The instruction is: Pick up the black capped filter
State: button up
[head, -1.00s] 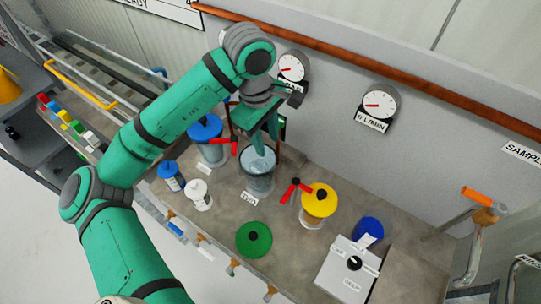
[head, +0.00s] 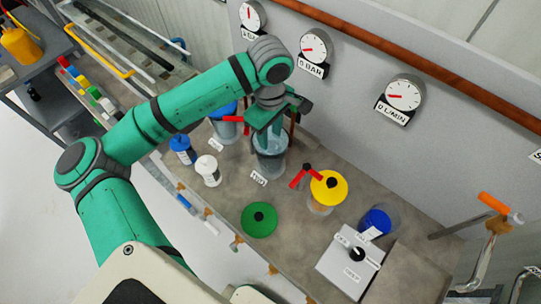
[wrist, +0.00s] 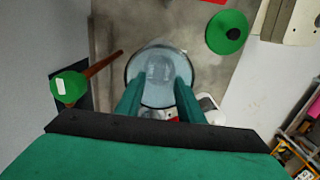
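I cannot make out a clearly black-capped filter in either view. In the head view, a clear round vessel (head: 270,166) stands on the grey bench, and my gripper (head: 262,138) points down at its mouth. In the wrist view, my gripper (wrist: 160,88) has its two green fingers apart over the same vessel (wrist: 143,62). A pale, blurred cylindrical shape (wrist: 160,70) shows inside, between the fingertips. Its top and cap cannot be made out, and I see no clear contact with it.
A yellow-lidded vessel (head: 327,189) with a red handle stands right of my gripper. A green lid (head: 259,219), white bottle (head: 208,171), blue bottle (head: 182,149) and switch box (head: 348,262) are nearby. Gauges (head: 314,48) line the wall behind. Bare bench (head: 225,205) lies in front.

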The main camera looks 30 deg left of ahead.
jog(key=shift+f, duration=0.9)
grip_shut()
jog(key=shift+r, duration=0.15)
